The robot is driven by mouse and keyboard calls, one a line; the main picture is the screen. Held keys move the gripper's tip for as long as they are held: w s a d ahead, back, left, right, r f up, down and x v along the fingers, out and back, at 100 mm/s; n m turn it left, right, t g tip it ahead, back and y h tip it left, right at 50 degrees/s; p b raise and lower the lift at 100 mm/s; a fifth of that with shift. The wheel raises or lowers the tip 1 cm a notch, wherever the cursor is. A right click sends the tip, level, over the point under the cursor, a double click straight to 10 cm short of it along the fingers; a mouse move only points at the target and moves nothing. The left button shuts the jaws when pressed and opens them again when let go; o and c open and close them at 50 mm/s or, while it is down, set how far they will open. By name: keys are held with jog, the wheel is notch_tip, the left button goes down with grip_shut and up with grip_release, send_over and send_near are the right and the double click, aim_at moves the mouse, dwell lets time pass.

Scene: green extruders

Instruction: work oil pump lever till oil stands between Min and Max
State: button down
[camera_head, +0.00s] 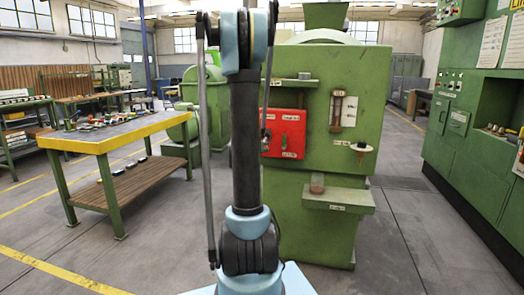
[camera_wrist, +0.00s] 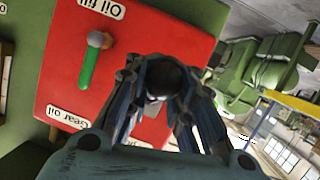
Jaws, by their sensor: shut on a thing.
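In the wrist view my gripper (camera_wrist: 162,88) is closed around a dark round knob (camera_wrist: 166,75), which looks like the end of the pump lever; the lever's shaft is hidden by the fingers. Behind it is the red panel (camera_wrist: 65,75), with a green handle (camera_wrist: 89,68) and upside-down "Oil fill" and "Gear oil" labels. In the head view my arm hides most of the gripper, in front of the left edge of the red panel (camera_head: 296,127). A brass-framed sight glass (camera_head: 337,108) is on the green machine (camera_head: 360,80), right of the panel; its oil level is too small to read.
A workbench with a yellow edge (camera_head: 108,138) and small parts on it stands at left. A green control cabinet (camera_head: 458,145) stands at right. A small shelf (camera_head: 345,201) juts out low on the machine. Clear floor (camera_head: 400,235) lies between machine and cabinet.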

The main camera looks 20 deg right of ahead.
jog(key=c, duration=1.4)
grip_release()
jog(key=shift+o, duration=0.2)
jog(key=v, duration=1.2)
jog(key=shift+a+f, duration=0.1)
jog(key=shift+f, duration=0.05)
